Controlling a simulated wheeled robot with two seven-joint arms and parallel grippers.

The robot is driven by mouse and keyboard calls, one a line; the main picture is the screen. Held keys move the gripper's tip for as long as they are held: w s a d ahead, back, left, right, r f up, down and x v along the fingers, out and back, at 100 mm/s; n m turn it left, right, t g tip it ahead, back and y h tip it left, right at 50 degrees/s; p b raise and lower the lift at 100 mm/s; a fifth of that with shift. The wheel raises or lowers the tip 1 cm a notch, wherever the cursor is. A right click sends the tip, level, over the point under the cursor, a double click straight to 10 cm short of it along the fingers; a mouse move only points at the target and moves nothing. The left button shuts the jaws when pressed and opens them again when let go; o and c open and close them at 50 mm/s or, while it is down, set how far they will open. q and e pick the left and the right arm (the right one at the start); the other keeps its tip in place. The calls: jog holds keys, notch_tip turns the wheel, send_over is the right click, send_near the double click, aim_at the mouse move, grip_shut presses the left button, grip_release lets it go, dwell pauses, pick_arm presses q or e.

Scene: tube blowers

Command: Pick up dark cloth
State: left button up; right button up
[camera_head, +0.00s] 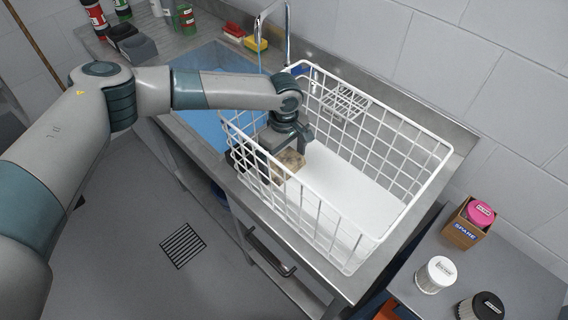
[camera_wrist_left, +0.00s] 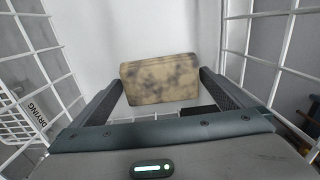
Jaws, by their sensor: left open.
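My left gripper (camera_head: 285,150) reaches down inside the white wire basket (camera_head: 408,212), near its left end. It is open. A tan block with dark blotches (camera_head: 291,160) lies on the white basket floor below the fingers. In the left wrist view the block (camera_wrist_left: 160,79) shows beyond and between the two open fingers (camera_wrist_left: 160,92), and I cannot tell whether they touch it. A small dark patch (camera_wrist_left: 198,110) shows beside the right finger; I cannot tell whether it is cloth. No clearly recognisable dark cloth is in view. My right gripper is not in view.
The basket's wire walls stand close around my left gripper. A small wire rack with a DRYING label (camera_head: 345,101) hangs inside the back wall. A blue-lined sink (camera_head: 205,125) is left. Filters (camera_head: 435,274) and a SPARE box (camera_head: 465,232) stand at lower right. The basket's right part is empty.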

aim_at(284, 162)
pick_arm(q)
jog(key=c, duration=0.7)
jog(key=shift+r, duration=0.15)
jog(key=shift+c, duration=0.2)
jog(key=shift+r+b, duration=0.2)
jog(key=shift+b, duration=0.1)
notch_tip(284, 162, up, 3)
jog(key=shift+r+b, duration=0.1)
jog(key=shift+b, duration=0.8)
jog(key=s+d+r+b, duration=0.3)
jog(key=s+d+r, duration=0.4)
jog(key=s+d, duration=0.1)
jog(key=shift+s+b, duration=0.3)
jog(key=shift+s, duration=0.1)
jog(key=shift+w+a+r, duration=0.1)
jog(key=shift+r, duration=0.1)
